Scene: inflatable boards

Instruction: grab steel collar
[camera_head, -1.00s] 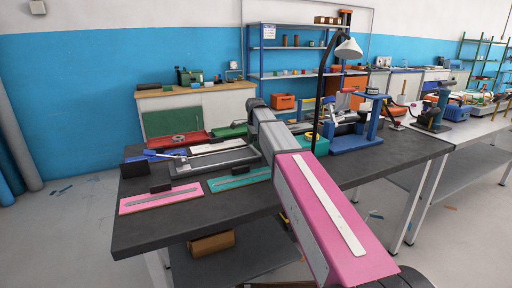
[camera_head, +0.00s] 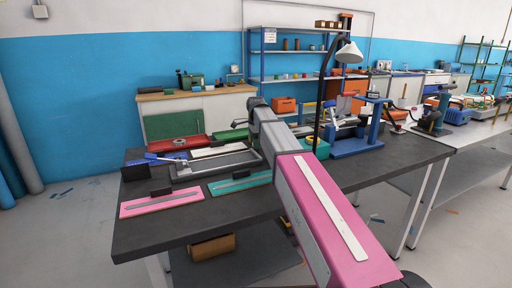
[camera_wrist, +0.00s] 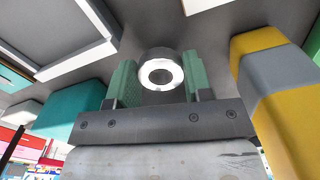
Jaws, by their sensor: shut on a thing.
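The steel collar (camera_wrist: 160,74) is a bright ring with a dark hole, in the middle of the wrist view. My gripper (camera_wrist: 159,78) has a green-padded finger on each side of it and is shut on it. The collar's far side and whatever lies beneath it are hidden. In the head view my pink and grey arm reaches over the dark workbench (camera_head: 150,232); neither my gripper nor the collar can be made out there.
In the wrist view a yellow and grey block (camera_wrist: 265,80) stands close on the right and a teal block (camera_wrist: 72,113) on the left. In the head view a black lamp (camera_head: 349,51) and a blue press frame (camera_head: 357,147) stand right of my arm.

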